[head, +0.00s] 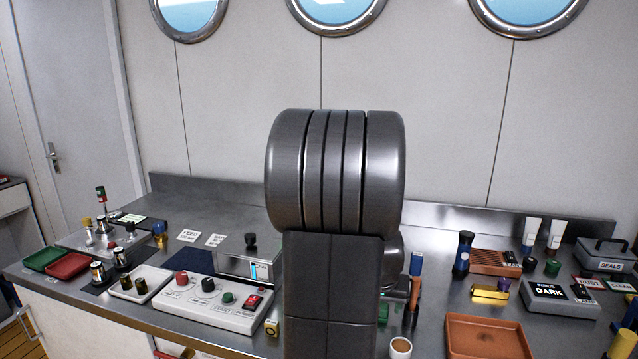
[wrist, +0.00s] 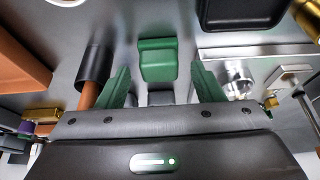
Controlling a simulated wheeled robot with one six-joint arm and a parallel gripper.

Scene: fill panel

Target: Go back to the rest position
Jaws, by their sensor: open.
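My gripper (wrist: 160,88) shows in the wrist view with its two green fingers spread apart. A green block-like object (wrist: 158,60) stands on the metal counter between and beyond the fingertips, with visible gaps on both sides. In the head view my own arm stands upright in the middle and hides my gripper and part of the counter (head: 440,290). A small piece of a green object (head: 383,314) shows just right of my arm there.
A control box with knobs (head: 210,303) and a grey box with a small screen (head: 250,262) stand left of my arm. An orange-handled tool (head: 414,295), a cup (head: 400,348) and a brown tray (head: 488,338) are at the right. Air above the counter is clear.

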